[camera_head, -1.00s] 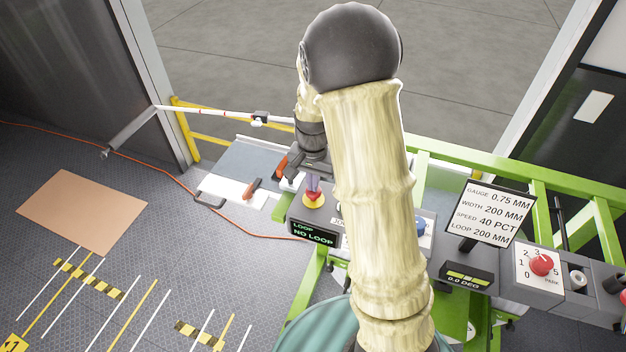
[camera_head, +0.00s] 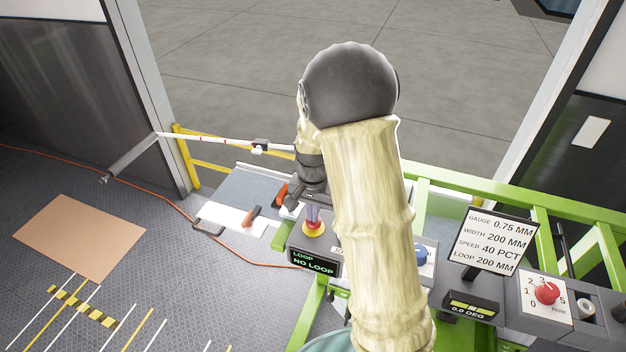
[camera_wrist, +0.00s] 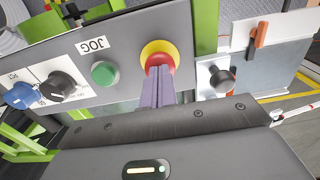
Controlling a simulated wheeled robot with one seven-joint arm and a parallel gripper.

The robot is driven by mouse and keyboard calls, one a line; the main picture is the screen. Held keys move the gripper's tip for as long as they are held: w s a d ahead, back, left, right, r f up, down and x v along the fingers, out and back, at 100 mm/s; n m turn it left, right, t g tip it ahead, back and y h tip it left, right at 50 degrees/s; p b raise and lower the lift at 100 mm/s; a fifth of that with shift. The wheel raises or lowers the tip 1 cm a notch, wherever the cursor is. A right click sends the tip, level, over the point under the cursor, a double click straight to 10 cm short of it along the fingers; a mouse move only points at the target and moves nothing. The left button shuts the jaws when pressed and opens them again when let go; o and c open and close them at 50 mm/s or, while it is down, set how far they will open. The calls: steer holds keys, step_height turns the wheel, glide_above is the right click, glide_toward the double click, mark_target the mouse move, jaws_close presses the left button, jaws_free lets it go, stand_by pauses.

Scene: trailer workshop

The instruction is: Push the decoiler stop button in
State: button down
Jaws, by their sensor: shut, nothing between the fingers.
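The stop button is a red mushroom head on a yellow ring (camera_head: 313,231), on the grey control panel near the left end. It also shows in the wrist view as a red cap (camera_wrist: 160,62) inside its yellow collar. My gripper (camera_head: 312,213) is shut and empty, its purple fingers pointing down over the button. In the wrist view my fingertips (camera_wrist: 160,70) overlap the near part of the red cap. I cannot tell whether they touch it or how deep the cap sits.
A green JOG button (camera_wrist: 105,74), a black knob (camera_wrist: 60,86) and a blue knob (camera_wrist: 20,95) sit on the same panel. A NO LOOP display (camera_head: 313,262) is below the stop button. A settings sign (camera_head: 493,241) and a red dial (camera_head: 547,293) stand at the right.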

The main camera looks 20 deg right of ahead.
step_height(320, 180, up, 4)
steer(key=shift+s+f+p, duration=0.15)
steer(key=shift+p, duration=0.95)
steer(key=shift+r+b, duration=0.2)
steer(key=shift+b, duration=0.25)
step_height(320, 180, up, 9)
steer(key=b, duration=0.3)
steer(key=shift+w+r, duration=0.2)
steer(key=shift+w, duration=0.1)
steer(key=shift+s+a, duration=0.1)
steer(key=shift+s, duration=0.1)
steer(key=s+f+n+t+b, duration=0.2)
steer(key=s+f+n+b, duration=0.5)
steer(key=s+f, duration=0.7)
steer(key=shift+s+f+t+b, duration=0.2)
steer(key=shift+f+t+b, duration=0.1)
steer(key=shift+f+b, duration=0.5)
